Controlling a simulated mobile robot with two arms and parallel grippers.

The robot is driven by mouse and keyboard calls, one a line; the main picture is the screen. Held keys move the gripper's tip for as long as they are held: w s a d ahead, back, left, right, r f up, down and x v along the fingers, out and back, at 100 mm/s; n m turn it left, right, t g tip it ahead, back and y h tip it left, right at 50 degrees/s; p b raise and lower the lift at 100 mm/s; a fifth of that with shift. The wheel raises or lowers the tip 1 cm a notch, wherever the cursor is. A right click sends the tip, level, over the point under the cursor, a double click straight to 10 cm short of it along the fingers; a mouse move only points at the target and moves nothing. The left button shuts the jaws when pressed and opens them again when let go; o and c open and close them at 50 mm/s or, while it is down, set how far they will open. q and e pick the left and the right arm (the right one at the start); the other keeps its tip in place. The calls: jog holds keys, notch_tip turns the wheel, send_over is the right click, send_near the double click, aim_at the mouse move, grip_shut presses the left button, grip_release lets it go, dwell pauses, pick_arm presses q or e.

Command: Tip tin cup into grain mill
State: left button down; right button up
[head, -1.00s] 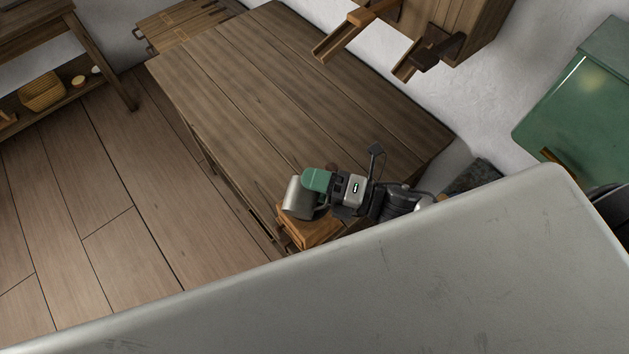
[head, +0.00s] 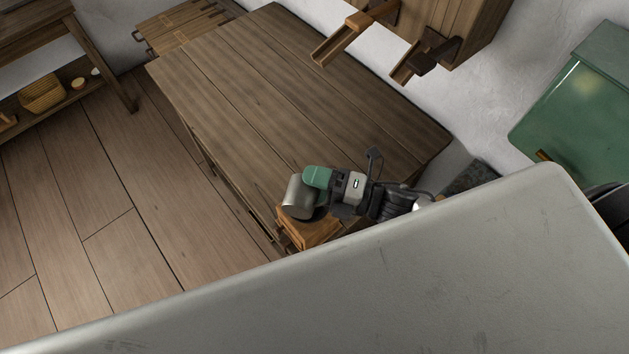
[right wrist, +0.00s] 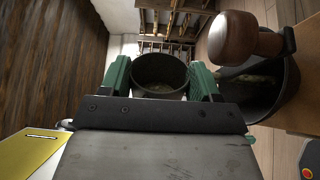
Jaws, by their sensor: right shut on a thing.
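My right gripper (head: 313,188) is shut on the tin cup (head: 297,198), a plain grey metal cup. The cup is tilted and held at the grain mill, in front of and over its top. The mill's wooden body (head: 312,233) stands at the table's near edge. In the right wrist view the cup (right wrist: 160,70) sits between the green fingers, its mouth showing and something pale inside. The mill's dark bowl (right wrist: 268,98) and brown wooden knob (right wrist: 237,38) are just right of the cup. My left gripper is not in view.
The plank table (head: 290,90) is bare beyond the mill. A wooden wall unit with chutes (head: 342,42) hangs behind it. A green box-like thing (head: 575,110) stands at right. A shelf with a basket (head: 43,92) is at far left.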

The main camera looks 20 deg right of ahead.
dwell(0.4)
jog(key=shift+w+d+m+p, duration=0.2)
jog(key=shift+m+p, duration=0.25)
jog(key=shift+m, duration=0.65)
jog(key=shift+w+d+f+m+p, duration=0.15)
jog(key=shift+m+p, duration=0.25)
jog(key=shift+m, duration=0.6)
dwell(1.0)
